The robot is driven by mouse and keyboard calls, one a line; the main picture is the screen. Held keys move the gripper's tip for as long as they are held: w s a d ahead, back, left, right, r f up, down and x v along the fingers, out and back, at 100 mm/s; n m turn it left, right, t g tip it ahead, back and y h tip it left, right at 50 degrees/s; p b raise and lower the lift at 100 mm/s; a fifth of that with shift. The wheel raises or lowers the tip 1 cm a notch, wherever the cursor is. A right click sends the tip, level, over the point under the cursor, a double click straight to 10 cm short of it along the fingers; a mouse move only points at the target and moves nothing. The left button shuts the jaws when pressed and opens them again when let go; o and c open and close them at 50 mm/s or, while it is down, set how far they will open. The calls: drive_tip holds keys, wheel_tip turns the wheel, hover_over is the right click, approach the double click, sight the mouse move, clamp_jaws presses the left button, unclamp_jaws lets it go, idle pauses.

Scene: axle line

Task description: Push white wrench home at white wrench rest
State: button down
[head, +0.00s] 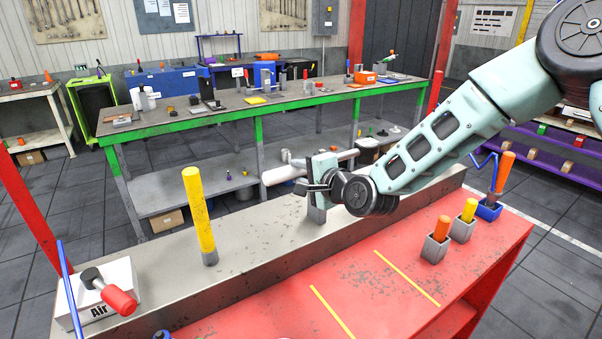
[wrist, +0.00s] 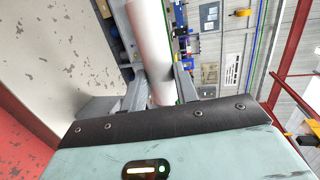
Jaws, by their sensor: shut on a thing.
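My gripper (head: 314,184) is shut on the white wrench (head: 284,174), above the grey ledge at the back of the red bench. The wrench's pale cylindrical handle lies nearly level and points left. In the wrist view the handle (wrist: 150,35) runs between the two fingers (wrist: 160,88). A grey upright piece (head: 316,213) stands on the ledge under the gripper and looks like the white wrench rest. My gripper and wrist hide much of it and the wrench's other end, so I cannot tell how far the wrench is seated.
A tall yellow handle (head: 198,212) stands on the ledge to the left, beyond it an Air box (head: 98,296) with a red-handled tool. Orange (head: 441,228) and yellow (head: 468,210) handles stand in grey holders at right. The red benchtop (head: 350,290) between is clear.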

drive_tip(key=shift+f+b, duration=1.7)
drive_tip(key=shift+f, duration=0.45)
drive_tip(key=shift+f+b, duration=2)
drive_tip(key=shift+b, duration=0.4)
idle(0.6)
drive_tip(key=c, duration=1)
unclamp_jaws()
drive_tip(key=shift+s+f, duration=0.1)
drive_tip(key=shift+f, duration=0.05)
drive_tip(key=b+v, duration=0.2)
drive_tip(key=v, duration=1.5)
drive_tip(key=shift+s+d, duration=0.1)
drive_tip(key=shift+s, duration=0.1)
